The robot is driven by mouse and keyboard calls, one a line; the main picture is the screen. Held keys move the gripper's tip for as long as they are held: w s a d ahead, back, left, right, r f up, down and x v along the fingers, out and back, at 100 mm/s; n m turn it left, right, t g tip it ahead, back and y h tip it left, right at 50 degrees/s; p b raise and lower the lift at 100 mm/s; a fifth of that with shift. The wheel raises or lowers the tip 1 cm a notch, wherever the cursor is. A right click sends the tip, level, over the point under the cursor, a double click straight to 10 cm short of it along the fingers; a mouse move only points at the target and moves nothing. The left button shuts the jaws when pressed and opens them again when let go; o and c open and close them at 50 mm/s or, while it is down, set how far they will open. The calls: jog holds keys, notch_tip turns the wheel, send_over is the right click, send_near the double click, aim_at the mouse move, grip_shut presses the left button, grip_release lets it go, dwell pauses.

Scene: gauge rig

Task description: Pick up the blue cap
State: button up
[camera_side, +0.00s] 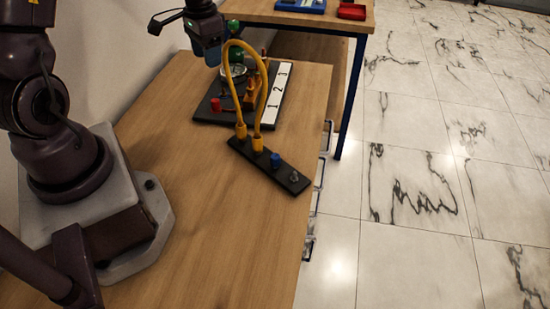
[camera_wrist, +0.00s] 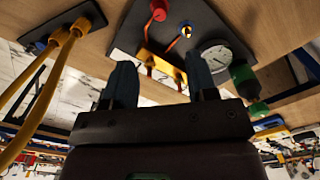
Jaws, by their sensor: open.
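The blue cap (camera_side: 276,160) stands on the black strip (camera_side: 293,180), between the yellow plugs and a small grey metal fitting near the strip's right end. My gripper (camera_side: 213,62) is over the gauge board at the back, well away from the cap and above the table. In the wrist view its two dark blue-grey fingers (camera_wrist: 161,78) are apart with nothing held between them.
Two yellow hoses (camera_side: 229,72) arch up from yellow plugs on the strip. The black gauge board (camera_side: 207,114) carries a gauge (camera_wrist: 216,56), a red knob (camera_side: 216,104), a green part (camera_wrist: 245,80) and a numbered white strip (camera_side: 274,95). The wooden table's front is clear.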

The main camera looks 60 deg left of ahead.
jog(key=w+d+m, duration=0.3)
jog(key=w+d, duration=0.1)
jog(key=d, duration=0.5)
jog(key=n, duration=2)
send_over(276, 156)
notch_tip(276, 156, down, 13)
jog(key=shift+s+f, duration=0.1)
jog(key=shift+f, duration=0.1)
jog(key=shift+c, duration=0.4)
grip_shut()
